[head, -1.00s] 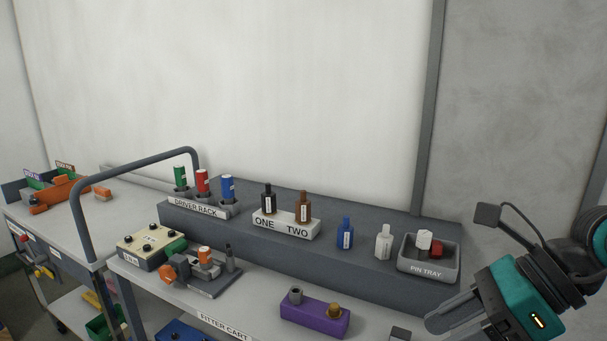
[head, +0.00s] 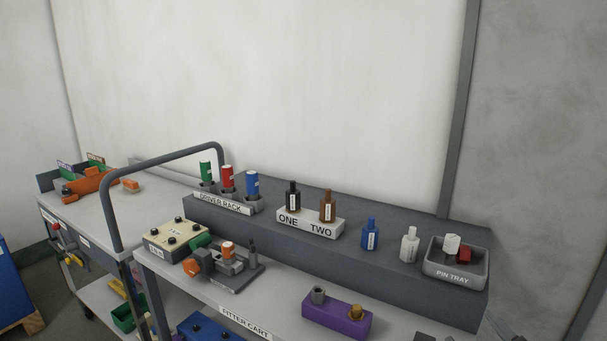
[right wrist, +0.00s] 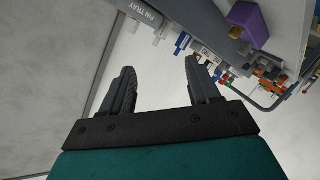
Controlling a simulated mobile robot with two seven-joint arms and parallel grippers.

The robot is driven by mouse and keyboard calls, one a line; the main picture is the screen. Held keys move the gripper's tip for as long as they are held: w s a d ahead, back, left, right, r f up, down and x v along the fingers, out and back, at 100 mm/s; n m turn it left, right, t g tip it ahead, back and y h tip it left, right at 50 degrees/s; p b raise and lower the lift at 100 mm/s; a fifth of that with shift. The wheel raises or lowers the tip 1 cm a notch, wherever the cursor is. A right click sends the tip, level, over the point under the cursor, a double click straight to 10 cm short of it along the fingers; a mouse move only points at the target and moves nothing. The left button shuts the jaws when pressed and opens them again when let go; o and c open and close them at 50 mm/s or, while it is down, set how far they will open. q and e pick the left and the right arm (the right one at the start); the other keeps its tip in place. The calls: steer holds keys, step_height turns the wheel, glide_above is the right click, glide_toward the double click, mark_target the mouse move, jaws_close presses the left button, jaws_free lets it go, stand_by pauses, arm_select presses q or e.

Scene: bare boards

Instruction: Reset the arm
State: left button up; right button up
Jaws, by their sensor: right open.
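My right gripper (right wrist: 160,85) is open in the right wrist view, with nothing between its two dark fingers. In the head view only a small grey part of it shows at the lower right edge, right of the pin tray (head: 455,273). In the right wrist view the pin tray (right wrist: 138,12) is at the top, beyond the fingers, and the purple block (right wrist: 250,22) is at the upper right. My left gripper is in neither view.
The fitter cart (head: 200,283) carries a purple block (head: 337,316), a small clamp fixture (head: 232,272) and a cream box (head: 178,240). Its raised grey shelf (head: 400,278) holds the driver rack (head: 222,200), several bottles and the pin tray. A grey handle rail (head: 165,160) rises at the cart's left.

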steer(key=s+a+f+m+g+y, duration=0.1)
steer(key=s+a+f+m+g, duration=0.15)
steer(key=s+f+g, duration=0.5)
steer(key=s+a+f+m+g+y, duration=0.1)
steer(key=s+a+f+m+g, duration=0.2)
steer(key=s+f, duration=0.65)
steer(key=w+a+f+n+t+y+b, duration=0.1)
steer(key=w+f+t+b, duration=0.2)
steer(key=f, duration=0.9)
steer(key=shift+w+a+t+b, duration=0.25)
steer(key=shift+w+t+b, duration=0.15)
steer(key=shift+w+t, duration=1.3)
steer(key=shift+w+g, duration=0.25)
